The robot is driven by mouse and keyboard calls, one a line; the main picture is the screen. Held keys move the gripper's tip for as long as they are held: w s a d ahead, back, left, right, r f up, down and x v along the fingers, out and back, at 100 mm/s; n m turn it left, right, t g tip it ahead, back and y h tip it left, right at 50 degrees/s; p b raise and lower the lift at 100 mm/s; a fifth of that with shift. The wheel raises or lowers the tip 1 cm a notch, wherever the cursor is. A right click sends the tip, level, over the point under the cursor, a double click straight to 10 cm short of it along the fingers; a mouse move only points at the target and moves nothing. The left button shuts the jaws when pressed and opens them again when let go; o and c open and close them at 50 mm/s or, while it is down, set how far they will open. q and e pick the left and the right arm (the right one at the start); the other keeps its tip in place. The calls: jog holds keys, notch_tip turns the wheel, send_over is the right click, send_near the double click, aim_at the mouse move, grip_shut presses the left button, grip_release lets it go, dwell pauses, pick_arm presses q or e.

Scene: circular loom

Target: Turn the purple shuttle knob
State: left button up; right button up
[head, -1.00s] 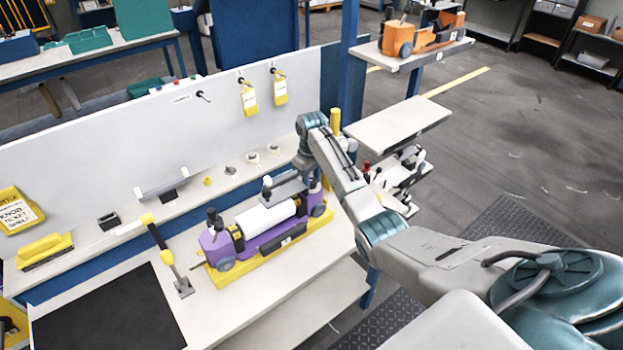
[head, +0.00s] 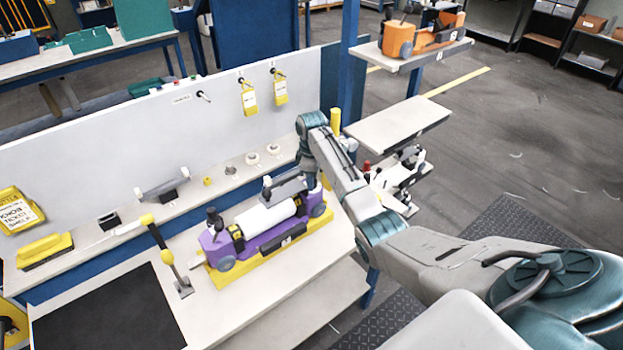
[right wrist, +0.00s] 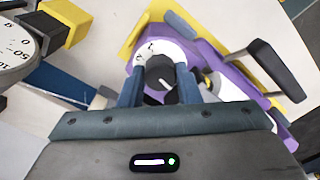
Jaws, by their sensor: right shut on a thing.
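The purple shuttle (head: 262,239) lies on a yellow base (head: 265,262) on the bench, with a white roll (head: 266,216) along its top. It also shows in the right wrist view (right wrist: 207,52). There, a dark round knob (right wrist: 160,72) with a white pointer line sits on a white numbered dial (right wrist: 146,52) at the shuttle's end. My right gripper (right wrist: 159,88) has one finger on each side of the knob and is shut on it. My left gripper is not in view.
A narrow ledge behind holds small parts. Two yellow tags (head: 249,100) hang on the white back panel (head: 110,145). A small shelf (head: 398,121) is at the right.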

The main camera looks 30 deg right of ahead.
jog(key=shift+w+d+r, duration=0.15)
jog(key=shift+w+r, duration=0.05)
jog(key=shift+r, duration=0.15)
jog(key=o, duration=0.9)
jog(key=shift+o, duration=0.4)
jog(key=shift+s+f, duration=0.15)
jog(key=shift+r, duration=0.2)
notch_tip(320, 180, up, 6)
jog(key=b, duration=0.3)
jog(key=shift+r, duration=0.25)
jog(key=shift+r+p, duration=1.25)
jog(key=shift+r, duration=0.75)
